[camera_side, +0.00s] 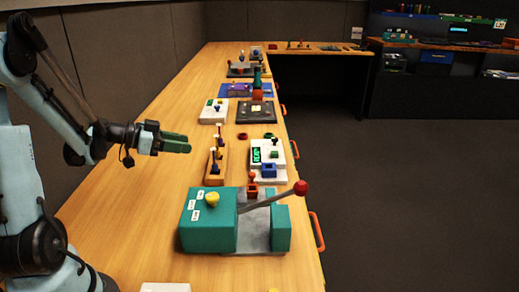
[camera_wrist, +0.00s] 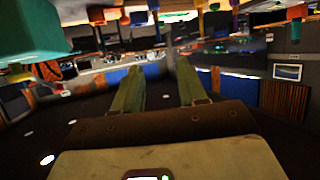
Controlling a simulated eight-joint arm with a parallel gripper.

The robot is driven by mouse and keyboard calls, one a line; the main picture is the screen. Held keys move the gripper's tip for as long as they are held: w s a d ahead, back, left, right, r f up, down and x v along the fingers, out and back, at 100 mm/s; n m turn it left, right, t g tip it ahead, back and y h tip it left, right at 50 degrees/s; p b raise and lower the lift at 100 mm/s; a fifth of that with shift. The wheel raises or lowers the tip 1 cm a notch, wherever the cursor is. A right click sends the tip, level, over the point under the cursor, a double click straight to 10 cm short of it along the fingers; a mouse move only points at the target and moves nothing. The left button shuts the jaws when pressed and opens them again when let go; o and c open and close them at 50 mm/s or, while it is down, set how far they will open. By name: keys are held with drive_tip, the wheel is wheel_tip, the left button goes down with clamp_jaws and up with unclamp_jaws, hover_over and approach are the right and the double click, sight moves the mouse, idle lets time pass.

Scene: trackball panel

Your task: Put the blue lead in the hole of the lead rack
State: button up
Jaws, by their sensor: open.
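My gripper (camera_side: 176,143) is in the air over the left part of the bench, with its green fingers pointing right. In the wrist view its two fingers (camera_wrist: 158,82) stand apart with nothing between them. A small wooden rack (camera_side: 214,178), which looks like the lead rack, stands on the bench to the right of and below my gripper in the picture. Dark, pale-topped leads (camera_side: 215,160) stand upright in it. They are too small to tell which is blue or where the free hole is. My gripper is apart from the rack.
A teal lever box (camera_side: 208,225) with a red-knobbed lever (camera_side: 299,188) stands nearer the camera. Other panels stand farther back. The bench's left side (camera_side: 140,215) is clear.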

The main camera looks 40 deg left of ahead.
drive_tip(key=s+d+n+g+y, duration=0.1)
drive_tip(key=s+d+g, duration=0.1)
drive_tip(key=d, duration=0.4)
drive_tip(key=s+d+r+n+g+y, duration=0.1)
drive_tip(key=s+d+y, duration=0.1)
drive_tip(key=d, duration=0.4)
drive_tip(key=s+d+n+g+y, duration=0.1)
drive_tip(key=s+d+n+g, duration=0.1)
drive_tip(key=d, duration=0.5)
drive_tip(key=shift+s+r+g+y, duration=0.1)
drive_tip(key=shift+r+g+y, duration=0.2)
drive_tip(key=shift+s+d+r+y, duration=0.2)
drive_tip(key=shift+s+d+y, duration=0.15)
drive_tip(key=shift+s, duration=0.15)
